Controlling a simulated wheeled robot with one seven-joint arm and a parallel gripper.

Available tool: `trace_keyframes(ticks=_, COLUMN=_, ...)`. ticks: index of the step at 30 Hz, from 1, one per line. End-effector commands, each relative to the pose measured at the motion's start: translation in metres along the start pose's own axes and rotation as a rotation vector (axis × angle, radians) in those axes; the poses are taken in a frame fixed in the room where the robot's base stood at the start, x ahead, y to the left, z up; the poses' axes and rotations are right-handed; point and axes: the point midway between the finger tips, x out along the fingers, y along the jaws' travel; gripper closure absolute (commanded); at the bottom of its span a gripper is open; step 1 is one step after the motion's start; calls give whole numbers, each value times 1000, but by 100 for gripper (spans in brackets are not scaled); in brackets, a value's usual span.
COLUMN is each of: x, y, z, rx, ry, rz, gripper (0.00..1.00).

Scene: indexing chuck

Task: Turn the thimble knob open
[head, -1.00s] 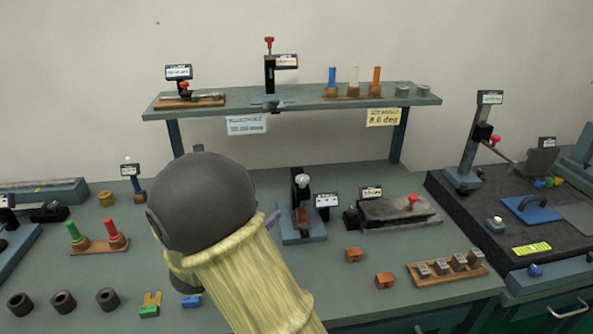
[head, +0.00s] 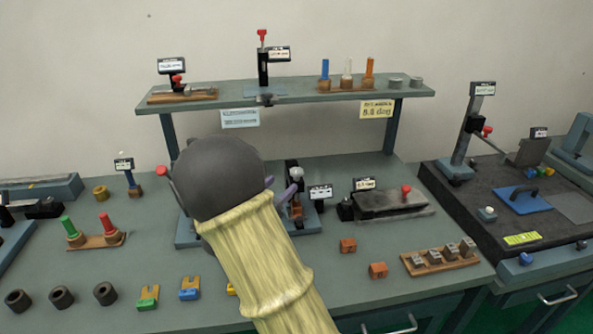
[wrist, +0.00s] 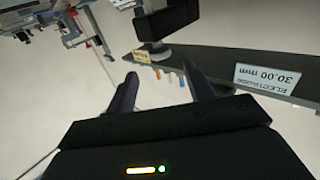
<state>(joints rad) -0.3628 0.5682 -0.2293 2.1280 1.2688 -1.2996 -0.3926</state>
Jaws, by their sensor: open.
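I cannot tell which part is the thimble knob. A red knob (head: 162,171) shows just left of my dark wrist in the head view, on a fixture mostly hidden behind it. A pale round knob (head: 297,173) tops the black upright fixture (head: 292,187) to the right of my wrist. My gripper is open; its two dark fingers stand apart in the wrist view (wrist: 163,88) with nothing between them. In the head view my wrist and yellow arm hide most of it. One purplish finger shows beside the black fixture; contact is unclear.
A raised shelf (head: 300,103) spans the back, carrying fixtures and coloured electrodes. Green and blue blocks (head: 189,289) and black rings (head: 62,297) lie at front left.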

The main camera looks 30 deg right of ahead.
Motion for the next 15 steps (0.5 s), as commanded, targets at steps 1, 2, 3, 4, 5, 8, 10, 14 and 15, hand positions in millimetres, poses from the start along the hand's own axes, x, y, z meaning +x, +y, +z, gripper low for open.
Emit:
trace_keyframes(ticks=1, x=10, y=1, z=-1, rx=0, ry=2, rz=3, gripper=47)
trace_keyframes(ticks=2, x=16, y=1, z=-1, rx=0, ry=1, rz=4, gripper=47)
trace_keyframes(ticks=3, x=22, y=1, z=-1, rx=0, ry=1, rz=4, gripper=47)
trace_keyframes(ticks=4, x=28, y=1, z=-1, rx=0, ry=2, rz=3, gripper=47)
trace_keyframes(ticks=5, x=33, y=1, z=-1, rx=-1, ry=1, rz=4, gripper=47)
trace_keyframes(ticks=8, x=51, y=1, z=-1, rx=0, ry=1, rz=3, gripper=47)
trace_keyframes(ticks=10, x=62, y=1, z=-1, rx=0, ry=1, rz=3, gripper=47)
trace_keyframes(ticks=14, x=79, y=0, z=-1, rx=1, ry=1, rz=2, gripper=47)
trace_keyframes(ticks=15, x=82, y=0, z=-1, rx=1, ry=1, rz=1, gripper=47)
